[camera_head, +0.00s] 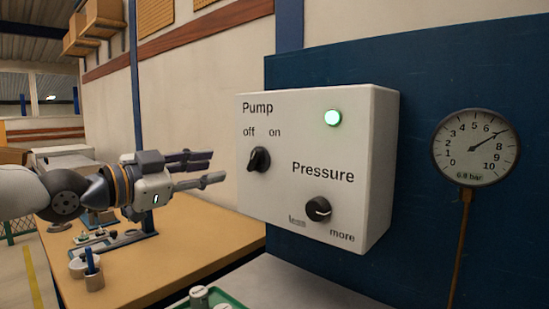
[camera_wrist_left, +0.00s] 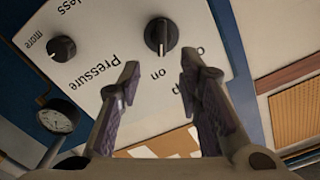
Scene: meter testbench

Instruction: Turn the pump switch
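The pump switch (camera_head: 259,159) is a black knob below the words "off" and "on" on a white control box (camera_head: 265,200). In the left wrist view the knob (camera_wrist_left: 161,36) lies ahead, just beyond the fingertips, and its white mark appears to point toward "on". The green lamp (camera_head: 332,118) is lit. My left gripper (camera_head: 217,167) is left of the knob, its two fingers apart, empty and not touching the knob. It also shows open in the left wrist view (camera_wrist_left: 160,68). My right gripper is not in view.
The black pressure knob (camera_head: 318,209) sits lower right on the box. A wooden table (camera_head: 195,235) carries small items below my arm. A green tray (camera_head: 215,297) is at the bottom.

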